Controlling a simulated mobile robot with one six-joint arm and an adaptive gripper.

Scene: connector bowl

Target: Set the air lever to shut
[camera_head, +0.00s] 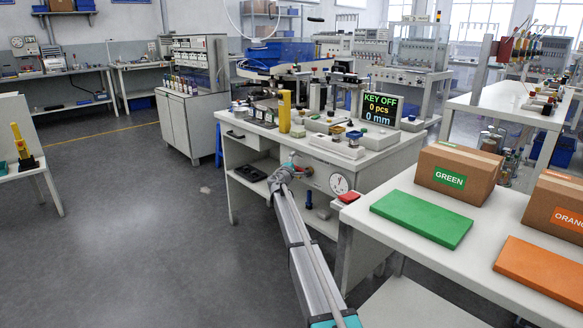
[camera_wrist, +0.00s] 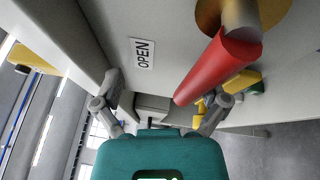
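The air lever is a red tapered handle (camera_wrist: 218,68) on a grey shaft with a brass-coloured round part (camera_wrist: 208,14) behind it in the wrist view. It slants down-left beside a label reading OPEN (camera_wrist: 142,53). In the head view a small red part (camera_head: 306,171) shows at the bench front by my gripper (camera_head: 290,168). In the wrist view my gripper (camera_wrist: 160,100) is open, its fingers wide apart. The lever's narrow end appears between them, closer to the right finger; contact cannot be told. The label for shut is not seen.
A round gauge (camera_head: 339,183) is on the bench front, right of my gripper. The display (camera_head: 380,109) reads KEY OFF, 0 pcs, 0 mm. A white table (camera_head: 400,205) with a green mat (camera_head: 421,217) and boxes stands close on the right.

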